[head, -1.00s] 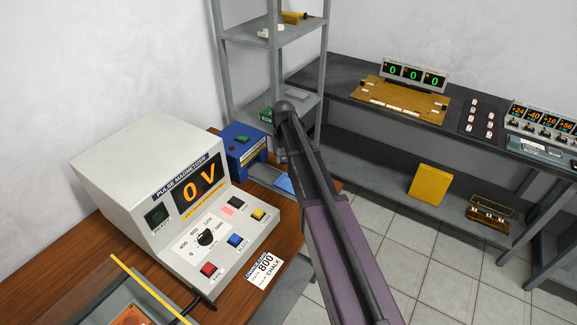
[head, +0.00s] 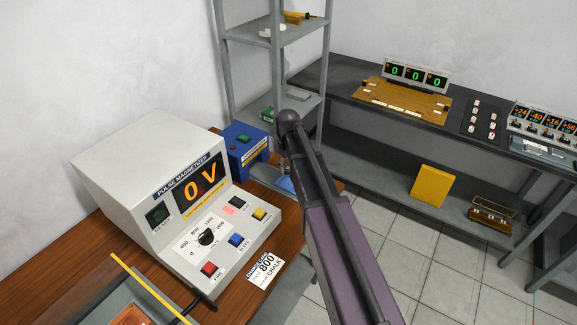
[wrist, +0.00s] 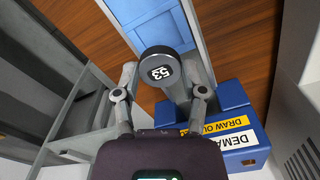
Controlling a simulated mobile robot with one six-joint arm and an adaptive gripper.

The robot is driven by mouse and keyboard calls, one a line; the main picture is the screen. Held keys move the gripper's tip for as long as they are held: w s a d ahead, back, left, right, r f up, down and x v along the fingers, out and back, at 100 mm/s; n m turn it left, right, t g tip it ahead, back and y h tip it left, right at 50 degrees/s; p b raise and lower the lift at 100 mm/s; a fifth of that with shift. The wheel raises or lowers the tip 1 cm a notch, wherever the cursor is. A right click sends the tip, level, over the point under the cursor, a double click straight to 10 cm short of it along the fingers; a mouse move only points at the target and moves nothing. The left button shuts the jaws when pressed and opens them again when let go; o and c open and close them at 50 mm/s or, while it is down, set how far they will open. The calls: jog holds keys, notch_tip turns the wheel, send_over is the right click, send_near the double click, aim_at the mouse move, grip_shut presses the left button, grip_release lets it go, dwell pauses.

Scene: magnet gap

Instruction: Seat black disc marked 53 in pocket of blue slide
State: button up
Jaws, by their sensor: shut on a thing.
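The black disc marked 53 (wrist: 161,66) is held between the fingertips of my gripper (wrist: 161,78) in the wrist view. Its number faces the wrist camera. The blue slide (wrist: 148,27) lies beyond the disc in that view, and the disc overlaps its near part. The pocket cannot be made out, and I cannot tell whether the disc touches the slide.
A blue demagnetizer box (head: 243,146) stands at the slide's end; its labelled front (wrist: 235,140) shows in the wrist view. The grey pulse magnetizer (head: 170,195), reading 0 V, stands to the left. Grey shelving (head: 228,70) stands behind. The wooden table (head: 285,228) has a card on it.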

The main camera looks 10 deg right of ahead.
aim_at(288, 182)
jog(key=shift+f+b, duration=2.6)
jog(key=shift+f, duration=0.1)
jog(key=shift+f, duration=0.2)
jog(key=o, duration=1.2)
jog(key=shift+c, duration=0.2)
jog(key=shift+c, duration=0.2)
jog(key=c, duration=0.5)
jog(key=shift+r, duration=0.15)
jog(key=shift+r+p, duration=2.1)
jog(key=shift+r, duration=0.05)
